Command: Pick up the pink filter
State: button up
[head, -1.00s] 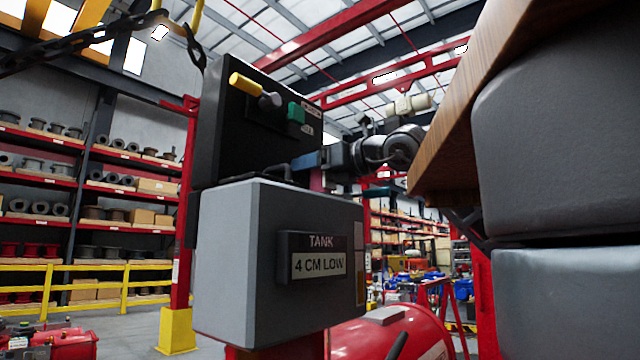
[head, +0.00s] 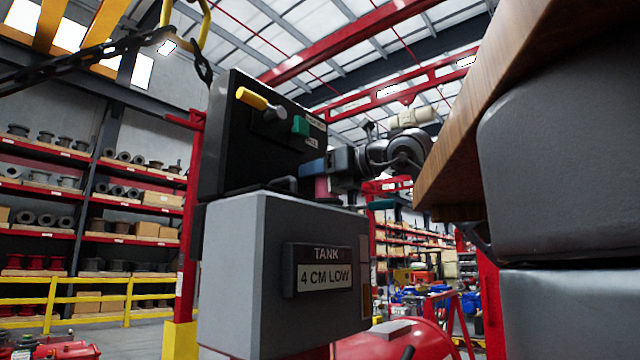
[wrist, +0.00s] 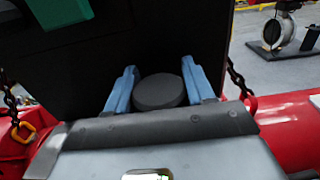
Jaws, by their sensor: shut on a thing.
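In the head view, the pink filter (head: 322,188) shows as a small pinkish-red patch behind the top of the grey tank box (head: 240,260), below my gripper's blue fingers (head: 332,163). In the wrist view, my gripper (wrist: 160,88) has its two blue fingers on either side of a dark round cap (wrist: 159,92). It is shut on this piece, which appears to be the filter's top; no pink shows in that view. Whether the filter is clear of its seat is hidden by the box.
A black panel (head: 240,150) with a yellow lever (head: 252,97) and a green button (head: 301,125) stands close beside my gripper. A wooden shelf edge (head: 470,140) is at the right. A chain (head: 90,55) hangs at upper left.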

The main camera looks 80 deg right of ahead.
notch_tip(320, 180, up, 3)
jog(key=shift+f+b, duration=0.2)
jog(key=shift+b, duration=0.15)
jog(key=s+d+r+b, duration=0.1)
jog(key=s+d+r, duration=0.5)
jog(key=s, duration=0.3)
jog(key=shift+s+d+r, duration=0.25)
jog(key=shift+d+r, duration=0.1)
jog(key=shift+r, duration=0.1)
